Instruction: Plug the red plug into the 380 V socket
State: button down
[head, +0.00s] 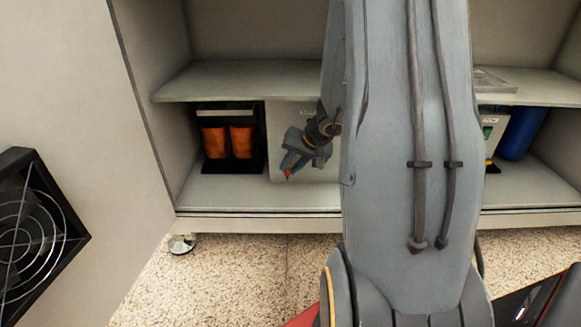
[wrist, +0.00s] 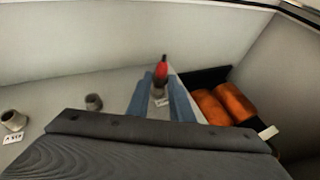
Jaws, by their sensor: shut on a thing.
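My gripper (head: 289,165) is in front of the pale box (head: 300,112) on the cabinet's lower shelf, its fingers pointing down and left. The red plug (head: 288,173) shows as a small red spot at the fingertips. In the wrist view, the blue fingers (wrist: 161,90) are closed around the red plug (wrist: 162,66), whose dark thin end points up in the picture. Two grey round sockets (wrist: 93,102) (wrist: 14,120) stand on the pale panel to the left. A small label lies between the fingers. I cannot read which socket is 380 V.
Orange rolls (head: 241,141) sit in a black holder left of the box. A shelf board (head: 250,84) hangs above. A blue cylinder (head: 520,132) stands at the right. An open door with a fan (head: 30,235) is at the left. My arm hides the middle.

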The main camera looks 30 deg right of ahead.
jog(key=shift+w+d, duration=0.3)
jog(key=shift+w, duration=0.1)
jog(key=c, duration=1.5)
grip_release()
jog(key=p+v, duration=0.4)
jog(key=v, duration=0.3)
jog(key=shift+s+r, duration=0.25)
jog(key=shift+r, duration=0.05)
